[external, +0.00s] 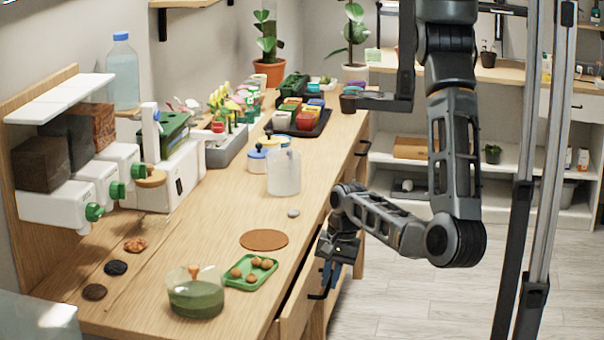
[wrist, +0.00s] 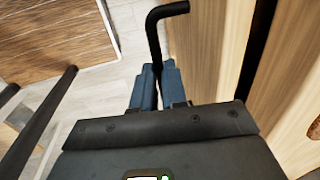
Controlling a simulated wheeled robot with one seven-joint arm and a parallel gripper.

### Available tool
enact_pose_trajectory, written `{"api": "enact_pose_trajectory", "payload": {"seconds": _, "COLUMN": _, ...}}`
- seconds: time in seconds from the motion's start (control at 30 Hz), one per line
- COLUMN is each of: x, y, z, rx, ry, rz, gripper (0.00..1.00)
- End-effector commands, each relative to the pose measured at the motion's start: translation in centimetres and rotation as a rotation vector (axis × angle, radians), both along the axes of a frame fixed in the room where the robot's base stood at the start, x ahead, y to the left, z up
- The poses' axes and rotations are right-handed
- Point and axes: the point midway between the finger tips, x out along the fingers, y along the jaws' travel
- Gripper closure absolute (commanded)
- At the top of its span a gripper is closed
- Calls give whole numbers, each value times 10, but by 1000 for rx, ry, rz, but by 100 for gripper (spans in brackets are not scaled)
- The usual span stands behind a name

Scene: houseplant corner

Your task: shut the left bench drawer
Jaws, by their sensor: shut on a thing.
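The left bench drawer (external: 297,304) is at the near end of the wooden bench, pulled partly out, with a dark gap behind its front. In the wrist view its wooden front (wrist: 205,45) stands right of my fingers, and the dark gap lies between it and the bench wood farther right. My gripper (external: 328,280) is at the drawer front, pointing down. In the wrist view its blue fingers (wrist: 157,88) are shut on the black drawer handle (wrist: 156,35), whose bent end sticks out beyond them. The drawer's inside is hidden.
The bench top above holds a green tray (external: 236,284) of brown balls, a bowl of green liquid (external: 196,298) and a brown round mat (external: 264,240). Another handle (external: 363,148) sticks out farther along the bench front. The floor (external: 400,310) right of the bench is clear.

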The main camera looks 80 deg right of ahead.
Motion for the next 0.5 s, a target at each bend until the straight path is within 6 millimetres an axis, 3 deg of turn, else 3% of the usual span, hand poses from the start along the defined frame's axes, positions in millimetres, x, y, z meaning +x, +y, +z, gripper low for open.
{"api": "enact_pose_trajectory", "payload": {"seconds": 0.3, "x": 0, "y": 1, "z": -1, "rx": 2, "ry": 1, "rz": 0, "gripper": 100}}
{"api": "enact_pose_trajectory", "payload": {"seconds": 0.33, "x": 0, "y": 1, "z": -1, "rx": 2, "ry": 1, "rz": 0, "gripper": 86}}
{"api": "enact_pose_trajectory", "payload": {"seconds": 0.5, "x": 0, "y": 0, "z": -1, "rx": 1, "ry": 1, "rz": 0, "gripper": 69}}
